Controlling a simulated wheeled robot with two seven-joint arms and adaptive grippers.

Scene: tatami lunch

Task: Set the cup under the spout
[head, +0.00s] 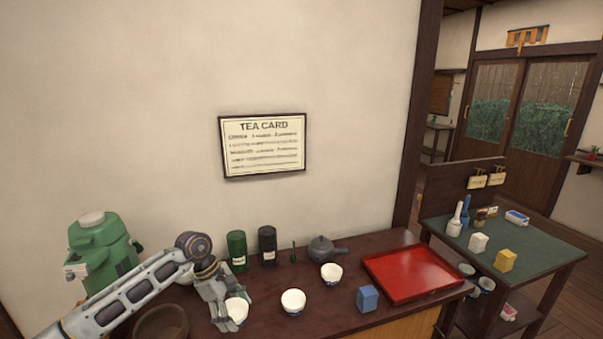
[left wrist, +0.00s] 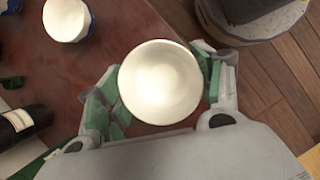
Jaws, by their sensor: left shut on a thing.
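A white cup (head: 237,309) is held between the fingers of my left gripper (head: 228,306), near the front left of the dark counter. In the left wrist view the cup (left wrist: 160,85) is seen from above, empty, with a green-padded finger on each side. I cannot tell whether its base touches the counter. A green dispenser (head: 105,252) with a pale top stands at the far left, left of the cup and apart from it. Its spout is not clearly visible; my left arm passes in front of its lower part. My right gripper is not in view.
Other white cups (head: 293,301) (head: 331,273) stand right of the held cup. A brown bowl (head: 160,324) is at front left. Behind are a green canister (head: 237,250), a dark canister (head: 267,244) and a teapot (head: 322,248). A red tray (head: 412,272) and blue box (head: 367,298) lie right.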

